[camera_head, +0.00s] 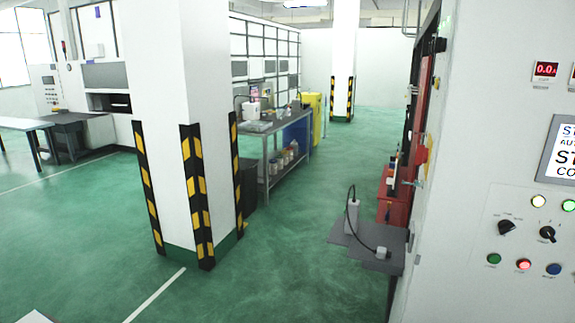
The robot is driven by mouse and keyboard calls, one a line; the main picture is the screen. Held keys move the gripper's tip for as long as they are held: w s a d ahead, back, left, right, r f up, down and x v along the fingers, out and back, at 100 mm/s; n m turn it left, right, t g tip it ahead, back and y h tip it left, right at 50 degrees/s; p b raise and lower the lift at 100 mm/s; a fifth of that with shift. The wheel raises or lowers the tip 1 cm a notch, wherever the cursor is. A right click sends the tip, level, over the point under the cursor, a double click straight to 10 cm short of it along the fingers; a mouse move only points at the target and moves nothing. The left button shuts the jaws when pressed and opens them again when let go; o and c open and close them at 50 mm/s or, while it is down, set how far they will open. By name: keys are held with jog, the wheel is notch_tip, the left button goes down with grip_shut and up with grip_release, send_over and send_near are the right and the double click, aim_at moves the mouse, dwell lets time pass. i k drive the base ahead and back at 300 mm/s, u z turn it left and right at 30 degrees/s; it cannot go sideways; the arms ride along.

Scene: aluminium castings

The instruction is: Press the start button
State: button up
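A control panel (481,225) is on the pale machine cabinet at the right edge. Along its bottom row sit a green push button (494,259), a red button (523,265) that looks lit, and a blue button (553,269). Their small labels are too blurred to read for sure. A screen (562,150) with large lettering is cut off by the right edge. My gripper is not in view.
A grey shelf (350,239) with a small device (352,213) and cable juts out left of the cabinet. A white pillar (180,90) with yellow-black guards stands left of centre. A workbench (262,128) stands behind it. The green floor (270,270) between pillar and shelf is clear.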

aim_at(494, 260)
jog(key=k, duration=0.5)
jog(key=z, duration=1.05)
jog(key=i, duration=0.3)
jog(key=z, duration=0.15)
jog(key=k, duration=0.2)
jog(key=z, duration=0.1)
